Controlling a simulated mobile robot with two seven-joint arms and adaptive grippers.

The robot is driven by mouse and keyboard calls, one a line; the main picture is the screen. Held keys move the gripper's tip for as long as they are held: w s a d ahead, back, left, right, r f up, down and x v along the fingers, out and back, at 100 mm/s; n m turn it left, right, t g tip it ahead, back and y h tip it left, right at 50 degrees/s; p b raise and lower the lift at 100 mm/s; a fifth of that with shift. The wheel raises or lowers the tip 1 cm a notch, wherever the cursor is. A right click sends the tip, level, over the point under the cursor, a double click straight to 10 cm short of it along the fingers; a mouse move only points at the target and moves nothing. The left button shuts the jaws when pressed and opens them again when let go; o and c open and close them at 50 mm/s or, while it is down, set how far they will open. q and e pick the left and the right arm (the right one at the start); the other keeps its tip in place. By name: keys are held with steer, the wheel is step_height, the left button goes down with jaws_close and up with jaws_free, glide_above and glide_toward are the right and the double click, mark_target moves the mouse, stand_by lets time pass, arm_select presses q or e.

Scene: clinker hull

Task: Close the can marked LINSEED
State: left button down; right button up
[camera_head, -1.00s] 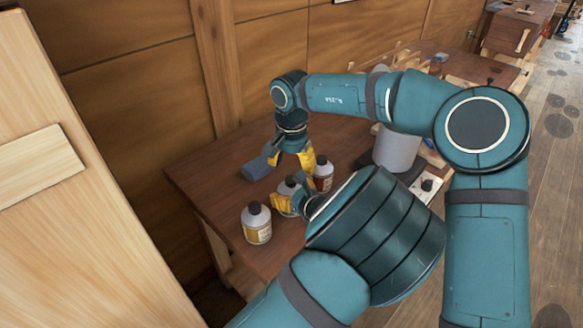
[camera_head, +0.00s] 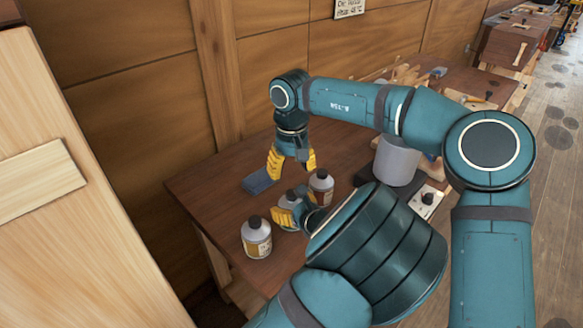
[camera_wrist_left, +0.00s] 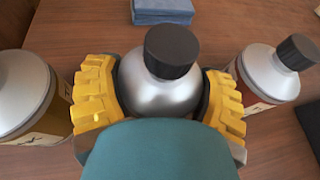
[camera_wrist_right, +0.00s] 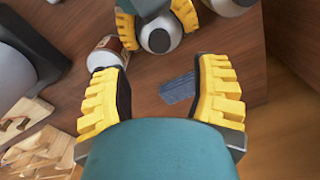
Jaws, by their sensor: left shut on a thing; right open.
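Three grey cans with black caps stand on the brown bench. My left gripper (camera_head: 291,208) is shut around the middle can (camera_wrist_left: 165,95). Its black cap (camera_wrist_left: 172,52) sits on top, looking slightly tilted; I cannot tell whether it is tight. Its label is hidden by my gripper. The front-left can (camera_head: 257,240) and the right can (camera_head: 321,188) stand on either side, capped. I cannot read LINSEED on any label. My right gripper (camera_head: 293,171) is open and empty, pointing down above the bench behind the middle can; that can's cap shows beyond its fingers in the right wrist view (camera_wrist_right: 159,41).
A blue folded cloth or block (camera_head: 258,182) lies left of my right gripper. A large grey container (camera_head: 397,162) and a pale box with a black knob (camera_head: 428,202) stand to the right. A wooden wall is behind; a pale wooden panel (camera_head: 60,180) stands at left.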

mark_target(292, 193)
steer(key=shift+f, duration=0.1)
steer(key=shift+f, duration=3.95)
jaws_close()
steer(key=m, duration=0.9)
steer(key=shift+m, duration=0.4)
